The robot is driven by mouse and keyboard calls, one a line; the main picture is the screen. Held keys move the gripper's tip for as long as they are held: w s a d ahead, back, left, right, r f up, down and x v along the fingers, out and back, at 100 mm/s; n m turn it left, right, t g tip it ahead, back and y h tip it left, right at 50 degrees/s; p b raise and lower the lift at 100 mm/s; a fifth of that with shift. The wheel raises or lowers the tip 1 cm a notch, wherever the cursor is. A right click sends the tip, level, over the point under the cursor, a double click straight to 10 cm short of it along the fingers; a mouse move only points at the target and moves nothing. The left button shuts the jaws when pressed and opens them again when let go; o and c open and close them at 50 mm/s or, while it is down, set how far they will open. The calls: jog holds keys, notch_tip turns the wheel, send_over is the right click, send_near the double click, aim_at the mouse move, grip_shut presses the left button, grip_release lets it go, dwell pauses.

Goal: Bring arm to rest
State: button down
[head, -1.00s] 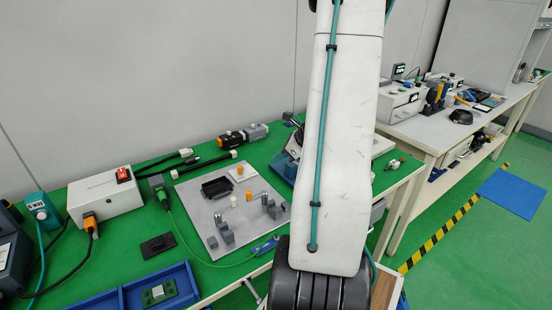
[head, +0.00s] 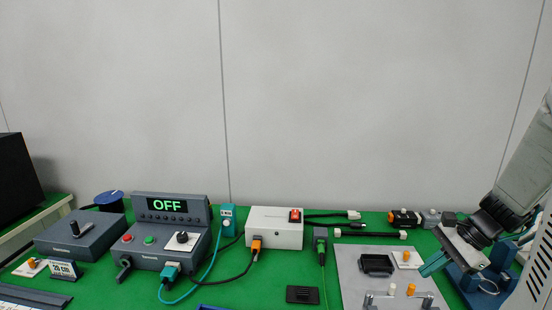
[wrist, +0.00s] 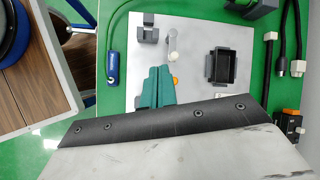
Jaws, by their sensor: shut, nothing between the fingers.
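My gripper (head: 434,266) is at the right of the head view, at the end of my arm, which slants down from the right edge. Its teal fingers point down and left, by the right edge of the grey plate (head: 350,272). In the wrist view the teal fingers of my gripper (wrist: 157,88) are together with nothing between them. They appear in front of the grey plate (wrist: 190,30). I cannot tell their exact height above it.
A black tray (head: 377,264) and small metal fixtures are on the plate. A white box with a red switch (head: 295,215) and a control box reading OFF (head: 170,228) stand left on the green bench. Cables lie behind. The wall above is bare.

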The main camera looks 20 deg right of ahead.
jog(key=s+a+r+n+h, duration=0.2)
jog(key=s+a+r+n, duration=0.1)
jog(key=a+n, duration=0.3)
jog(key=s+a+r+n+g+h, duration=0.1)
jog(key=s+a+r+n+h, duration=0.1)
jog(key=a+r+n, duration=0.3)
jog(key=s+a+r+n+h, duration=0.2)
jog(key=s+a+r+n, duration=0.3)
jog(key=a, duration=0.5)
jog(key=n, duration=0.2)
jog(key=shift+a+n+g, duration=0.35)
jog(key=shift+n+g, duration=0.05)
